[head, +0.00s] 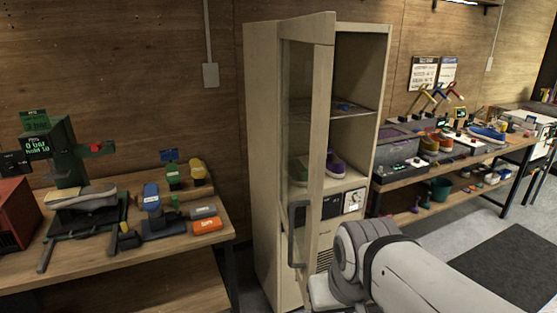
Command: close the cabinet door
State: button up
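The tall pale cabinet (262,130) stands against the wall in the middle of the head view. Its glass-paned door (321,110) is swung open towards me, hinged on the left, leaving the right part of the inside uncovered. A dark upright handle (292,236) is on the outer face of the door near its free edge. My white arm comes in from the lower right and ends in front of the cabinet's lower part, close to the door. I cannot make out my gripper's fingers, nor whether the arm touches the door.
Shoes (335,165) stand on a cabinet shelf, above a unit with a dial (353,201). A wooden bench (190,250) with brushes and a sneaker (82,197) is at left. A long bench (440,162) with shoes is at right. A dark mat (510,262) lies on the floor.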

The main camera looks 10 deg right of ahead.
aim_at(318, 29)
jog(key=z, duration=0.05)
jog(key=i, duration=0.5)
jog(key=u, duration=0.05)
jog(key=k, duration=0.5)
jog(key=u, duration=0.8)
jog(key=i, duration=0.45)
jog(key=z, duration=0.3)
